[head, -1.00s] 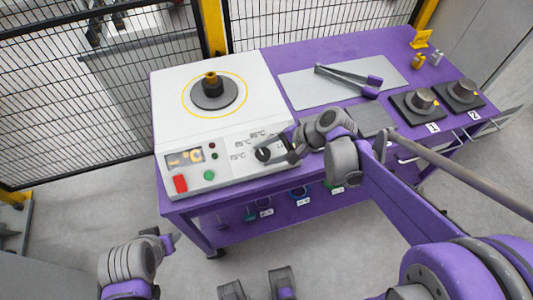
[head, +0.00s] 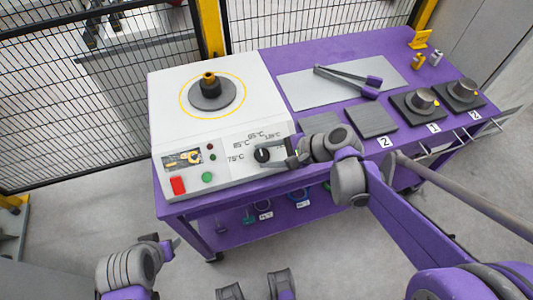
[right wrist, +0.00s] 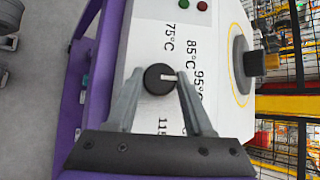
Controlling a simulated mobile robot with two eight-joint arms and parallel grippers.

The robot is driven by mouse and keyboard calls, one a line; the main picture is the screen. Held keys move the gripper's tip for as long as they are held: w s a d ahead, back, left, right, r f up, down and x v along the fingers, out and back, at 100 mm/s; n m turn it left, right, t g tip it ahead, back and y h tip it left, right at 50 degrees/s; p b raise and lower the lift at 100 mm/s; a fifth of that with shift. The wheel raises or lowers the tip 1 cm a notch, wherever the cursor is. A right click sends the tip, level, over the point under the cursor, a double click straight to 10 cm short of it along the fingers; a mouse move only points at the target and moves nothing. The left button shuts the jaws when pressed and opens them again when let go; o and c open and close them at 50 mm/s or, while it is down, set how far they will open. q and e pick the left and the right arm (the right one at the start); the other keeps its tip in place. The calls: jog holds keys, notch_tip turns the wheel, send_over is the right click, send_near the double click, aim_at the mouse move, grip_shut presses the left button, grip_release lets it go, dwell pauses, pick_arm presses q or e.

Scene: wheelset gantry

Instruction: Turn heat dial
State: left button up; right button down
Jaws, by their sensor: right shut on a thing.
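The heat dial (head: 262,155) is a round black knob on the white front panel, ringed by temperature labels. In the right wrist view the dial (right wrist: 155,82) sits between the fingertips, and its white mark points right, toward the 85°C and 95°C labels. My right gripper (head: 272,152) comes from the right and is shut on the dial; its two grey fingers flank the knob in the right wrist view (right wrist: 158,78). My left gripper (head: 170,243) hangs low at the left, away from the table; its finger gap is unclear.
The white heater unit (head: 165,105) carries a grey disc with a black and brass post (head: 210,90). A red button (head: 178,185) and green button (head: 207,177) are left of the dial. Purple-handled tongs (head: 345,80) lie on a grey plate at the right. Dark blocks stand farther right.

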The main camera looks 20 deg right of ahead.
jog(key=shift+c, duration=1.4)
grip_release()
jog(key=p+v, duration=0.1)
jog(key=v, duration=0.9)
jog(key=shift+s+d+r, duration=0.15)
jog(key=shift+s+d, duration=0.1)
jog(key=s+a+f+n+h+p, duration=0.1)
jog(key=s+f+n+h+p, duration=0.2)
jog(key=n, duration=1.1)
jog(key=s+h+p, duration=0.2)
jog(key=s+h, duration=0.3)
jog(key=shift+s+a+g+h+p, duration=0.3)
